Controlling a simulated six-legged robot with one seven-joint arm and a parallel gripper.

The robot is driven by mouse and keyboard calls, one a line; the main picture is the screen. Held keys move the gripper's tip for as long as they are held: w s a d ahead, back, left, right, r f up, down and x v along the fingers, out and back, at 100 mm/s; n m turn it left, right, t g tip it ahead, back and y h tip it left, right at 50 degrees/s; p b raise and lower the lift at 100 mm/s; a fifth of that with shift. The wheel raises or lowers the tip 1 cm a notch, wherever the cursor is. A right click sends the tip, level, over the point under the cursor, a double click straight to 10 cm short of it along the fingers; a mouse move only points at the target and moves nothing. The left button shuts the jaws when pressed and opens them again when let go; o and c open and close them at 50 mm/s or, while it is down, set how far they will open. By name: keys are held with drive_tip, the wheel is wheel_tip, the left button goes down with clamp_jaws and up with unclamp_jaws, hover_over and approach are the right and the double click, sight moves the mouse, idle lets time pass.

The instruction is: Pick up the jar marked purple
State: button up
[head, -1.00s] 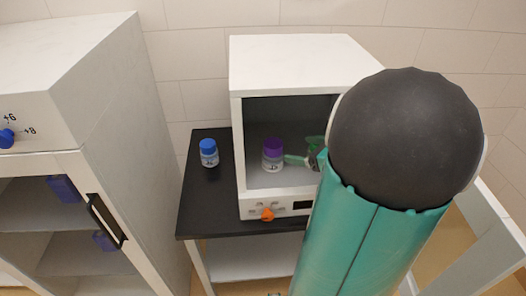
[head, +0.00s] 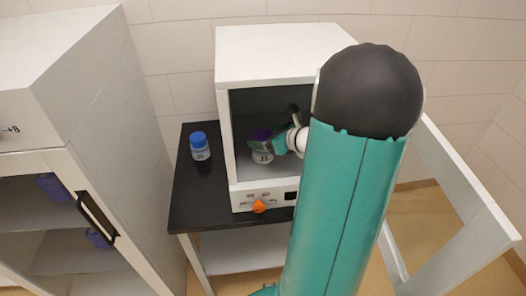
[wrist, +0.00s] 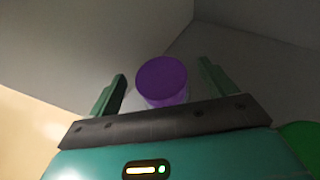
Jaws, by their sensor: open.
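The jar with the purple lid (head: 263,156) stands inside the white open-fronted box on the black table. Its lid is partly hidden by my gripper in the head view. In the wrist view the purple lid (wrist: 162,80) shows between my two green fingers, nearer the middle than either finger, with space on both sides. My gripper (wrist: 163,88) is open and holds nothing. In the head view my gripper (head: 268,143) is inside the box at the jar. Whether a finger touches the jar cannot be told.
The white box (head: 270,52) has walls and a roof close around my gripper, and an orange knob (head: 259,206) below its opening. A blue-lidded jar (head: 200,147) stands on the black table (head: 190,196) left of it. A white cabinet (head: 125,165) stands further left.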

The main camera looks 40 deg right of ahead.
drive_tip(key=shift+x, duration=0.8)
drive_tip(key=c, duration=1.5)
drive_tip(key=shift+r, duration=0.1)
